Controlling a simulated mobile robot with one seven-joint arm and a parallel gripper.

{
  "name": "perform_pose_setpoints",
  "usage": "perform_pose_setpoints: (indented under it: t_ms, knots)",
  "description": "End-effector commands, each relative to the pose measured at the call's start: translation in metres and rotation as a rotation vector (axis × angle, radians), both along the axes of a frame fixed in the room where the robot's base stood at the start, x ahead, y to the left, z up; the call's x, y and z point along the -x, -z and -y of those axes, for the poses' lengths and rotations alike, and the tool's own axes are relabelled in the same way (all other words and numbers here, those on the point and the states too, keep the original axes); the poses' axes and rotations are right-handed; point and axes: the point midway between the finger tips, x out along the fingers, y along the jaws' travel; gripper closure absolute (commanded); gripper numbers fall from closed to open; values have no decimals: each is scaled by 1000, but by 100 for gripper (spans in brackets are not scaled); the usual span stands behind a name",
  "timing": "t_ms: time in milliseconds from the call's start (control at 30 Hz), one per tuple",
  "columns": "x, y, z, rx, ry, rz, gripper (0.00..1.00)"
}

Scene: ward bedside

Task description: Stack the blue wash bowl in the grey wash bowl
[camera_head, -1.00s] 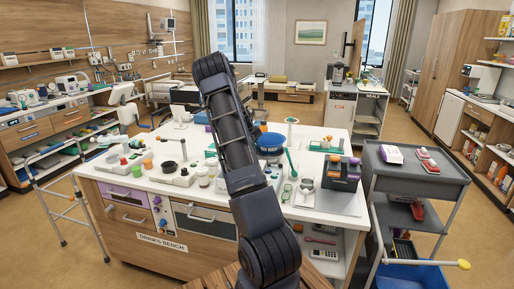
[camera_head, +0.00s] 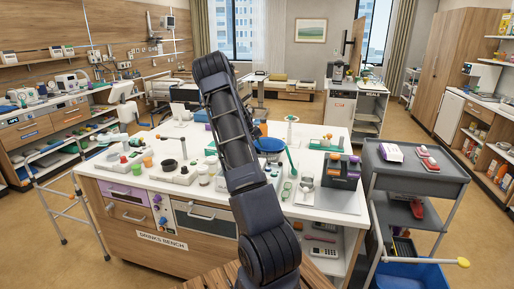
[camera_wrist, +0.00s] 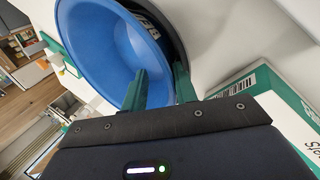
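The blue wash bowl (camera_wrist: 95,45) fills the upper left of the wrist view, its inside facing the camera. A dark grey curved rim, which looks like the grey wash bowl (camera_wrist: 181,42), shows just beyond its right edge. The blue bowl appears to lie within that rim; how deep it sits is hidden. My gripper (camera_wrist: 160,85) has its two green fingers apart at the blue bowl's near rim, one over the inside and one outside. In the head view the blue bowl (camera_head: 270,145) is at the bench's middle, partly behind my arm; the grey bowl is hard to make out there.
A green and white box (camera_wrist: 265,95) lies close to the right of my gripper. The white bench top (camera_head: 325,212) carries several small items. A dark caddy (camera_head: 341,170) stands to the right, and a grey trolley (camera_head: 415,178) beyond the bench edge.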

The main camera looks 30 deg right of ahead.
Motion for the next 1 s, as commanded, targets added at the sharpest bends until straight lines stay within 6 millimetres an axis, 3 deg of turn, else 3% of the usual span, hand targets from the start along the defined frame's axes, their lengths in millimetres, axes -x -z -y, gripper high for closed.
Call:
perform_pose_setpoints:
  t_ms: [167, 700, 1000]
  knots:
    - [0, -14, -1, 0, -1, 0, 70]
    - [-1, -101, -46, 0, -2, 1, 70]
    - [3, -122, -57, -8, 2, 6, 70]
